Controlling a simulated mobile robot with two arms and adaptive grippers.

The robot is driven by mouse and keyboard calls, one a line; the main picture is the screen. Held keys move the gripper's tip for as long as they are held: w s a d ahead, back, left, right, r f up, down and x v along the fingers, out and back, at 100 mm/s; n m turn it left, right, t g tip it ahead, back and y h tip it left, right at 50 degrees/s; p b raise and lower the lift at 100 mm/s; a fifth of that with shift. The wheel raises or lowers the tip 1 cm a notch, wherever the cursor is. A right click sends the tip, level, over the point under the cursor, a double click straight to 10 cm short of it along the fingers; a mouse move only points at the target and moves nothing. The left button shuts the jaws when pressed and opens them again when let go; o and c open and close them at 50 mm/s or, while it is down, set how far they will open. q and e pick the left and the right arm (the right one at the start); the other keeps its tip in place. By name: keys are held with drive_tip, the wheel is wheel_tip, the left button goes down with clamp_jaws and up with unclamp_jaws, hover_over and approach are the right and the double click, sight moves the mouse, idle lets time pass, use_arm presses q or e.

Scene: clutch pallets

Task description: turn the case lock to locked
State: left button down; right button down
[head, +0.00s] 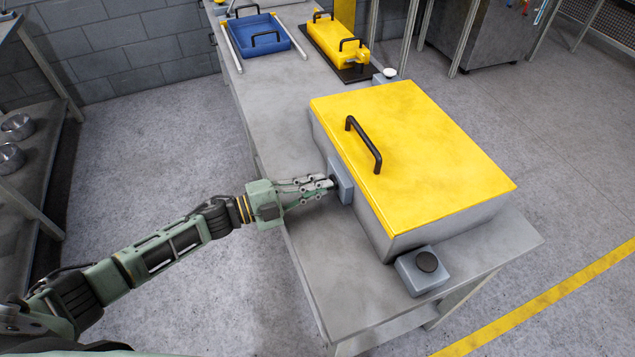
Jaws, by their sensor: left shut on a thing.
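The case (400,236) is a grey box with a closed yellow lid (430,150) and a black handle (363,145) on top. It sits on the near part of the grey bench. A grey lock block (344,185) is on the case's left side. My left gripper (328,185) comes in from the left and is shut on a small dark knob at this block. The fingers hide most of the knob, so its turn angle cannot be told. My right gripper is not in view.
A grey box with a round black knob (427,262) stands at the case's near corner. A blue tray (258,47) and a yellow block with black handles (337,41) lie farther back on the bench (262,110). Shelves with metal bowls (15,127) stand at far left.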

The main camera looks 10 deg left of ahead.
use_arm(q)
drive_tip(key=n+p, duration=0.2)
drive_tip(key=n, duration=0.4)
drive_tip(key=shift+n, duration=0.3)
drive_tip(key=n+p, duration=0.1)
drive_tip(key=n, duration=0.4)
drive_tip(key=shift+f, duration=0.1)
idle(0.3)
drive_tip(key=c, duration=1.8)
unclamp_jaws()
drive_tip(key=shift+a, duration=0.1)
drive_tip(key=v, duration=1.2)
